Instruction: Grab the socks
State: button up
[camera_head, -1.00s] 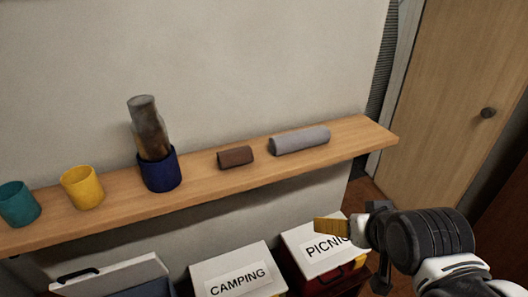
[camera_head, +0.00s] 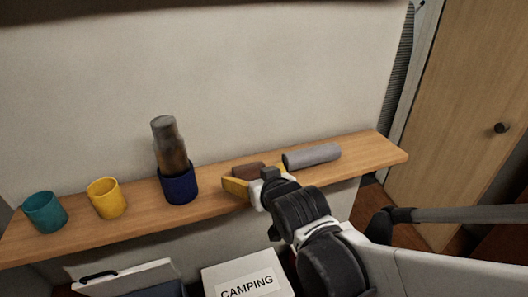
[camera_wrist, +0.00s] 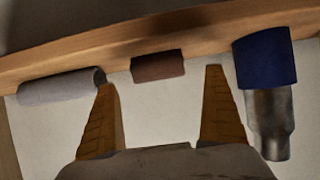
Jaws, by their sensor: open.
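A small brown roll (camera_head: 247,170), which looks like the rolled socks, lies on the wooden shelf. A longer grey roll (camera_head: 312,156) lies to its right; I cannot tell for sure which roll is the socks. My gripper (camera_head: 258,180) is open and empty at the shelf's front, its yellow fingers spread before the brown roll and partly hiding it. In the wrist view the brown roll (camera_wrist: 158,67) shows beyond and between the fingertips, apart from both. The grey roll (camera_wrist: 60,87) is there at left, its end close behind the left fingertip in the picture.
On the shelf (camera_head: 140,215) stand a teal cup (camera_head: 45,212), a yellow cup (camera_head: 106,199) and a dark blue cup (camera_head: 180,187) holding a grey-brown cylinder (camera_head: 168,142). A wall backs the shelf. A CAMPING box (camera_head: 247,275) and an open-lidded box (camera_head: 125,275) stand below.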

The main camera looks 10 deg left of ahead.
aim_at(251, 172)
jog(key=b+x, duration=0.2)
jog(key=x, duration=0.4)
jog(key=shift+w+d, duration=0.1)
jog(key=shift+d, duration=0.05)
jog(key=shift+c, duration=0.3)
jog(key=c, duration=1.2)
